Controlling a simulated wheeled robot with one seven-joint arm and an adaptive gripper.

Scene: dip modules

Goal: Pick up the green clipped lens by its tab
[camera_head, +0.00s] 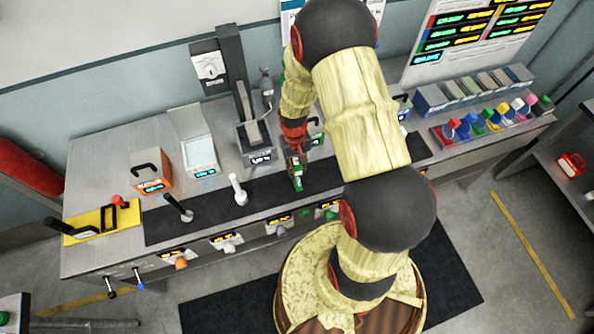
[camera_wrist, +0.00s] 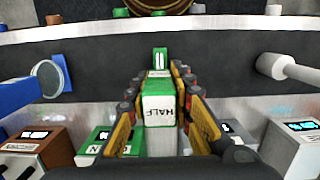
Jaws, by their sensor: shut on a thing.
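My gripper (camera_wrist: 158,105) is shut on a green piece with a white label reading HALF (camera_wrist: 158,108). This green piece looks like the clipped lens, held between the yellow-and-dark fingers, but its lens shape does not show clearly. A smaller green part with white marks (camera_wrist: 160,57) shows just beyond it. In the head view my gripper (camera_head: 296,165) is over the dark mat strip, and green (camera_head: 297,180) shows at its tip. I cannot tell whether the piece touches the mat.
A blue-handled round lens (camera_wrist: 47,78) is at left and a white-handled tool (camera_wrist: 290,70) at right in the wrist view. The bench (camera_head: 100,165) also holds an orange box (camera_head: 151,172), a white-lidded box (camera_head: 200,152) and a rack of coloured pieces (camera_head: 490,122). Bare mat lies between the tools.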

